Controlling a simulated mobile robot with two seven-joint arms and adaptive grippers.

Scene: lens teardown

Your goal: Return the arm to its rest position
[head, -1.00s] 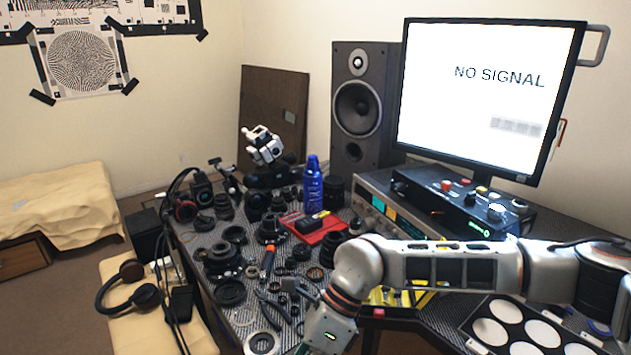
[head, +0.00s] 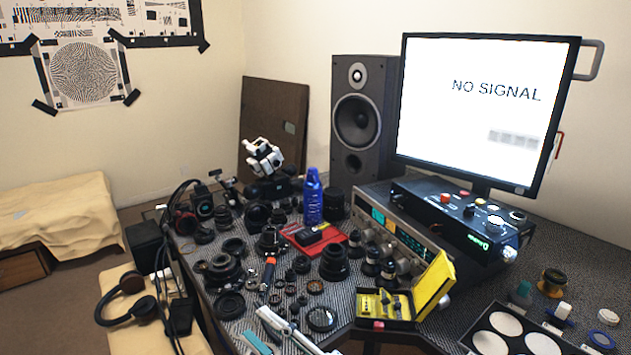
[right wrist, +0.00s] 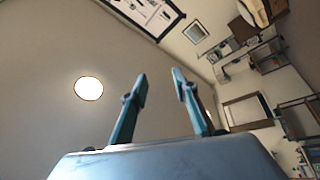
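My right gripper (head: 254,322) shows at the bottom edge of the head view, over the front of the cluttered desk. Its two fingers stand apart with nothing between them. In the right wrist view the same fingers (right wrist: 160,84) are spread and empty, pointing up towards the ceiling and wall. The rest of the right arm is out of the head view. My left arm and gripper are not in view.
Lens parts, a blue bottle (head: 312,198) and a red tray (head: 300,236) crowd the desk. An open yellow case (head: 433,286), a monitor (head: 478,110) and a black tray with white discs (head: 470,338) stand right. Headphones (head: 118,305) lie left.

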